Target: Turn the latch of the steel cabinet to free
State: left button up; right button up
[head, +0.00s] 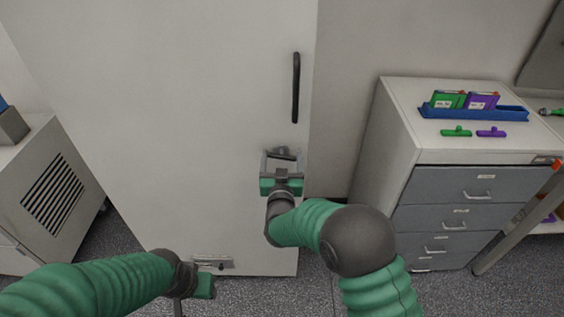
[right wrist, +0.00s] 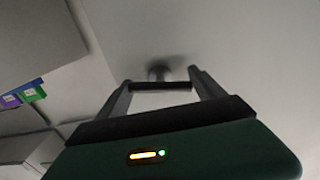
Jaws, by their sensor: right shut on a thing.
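The steel cabinet (head: 200,110) is tall and pale, and its door fills the middle of the head view. Its latch (head: 284,153) is a small dark piece near the door's right edge, below the long black handle (head: 296,88). My right gripper (head: 282,160) is at the latch and partly covers it. In the right wrist view, my right gripper (right wrist: 163,80) is shut on the latch's dark bar (right wrist: 160,86), which lies about level between the fingers.
A grey drawer unit (head: 400,135) stands to the right with a blue tray (head: 475,113) on top. A vented grey box (head: 52,195) stands to the left. Speckled floor (head: 320,290) shows between them.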

jog(key=m+b, duration=1.1)
jog(key=shift+a+f+m, duration=0.1)
jog(key=shift+f+m, duration=0.1)
jog(key=shift+m, duration=0.1)
jog(key=shift+r+m+b, duration=0.2)
jog(key=shift+m+b, duration=1.8)
jog(key=o, duration=1.3)
jog(key=shift+o, duration=0.2)
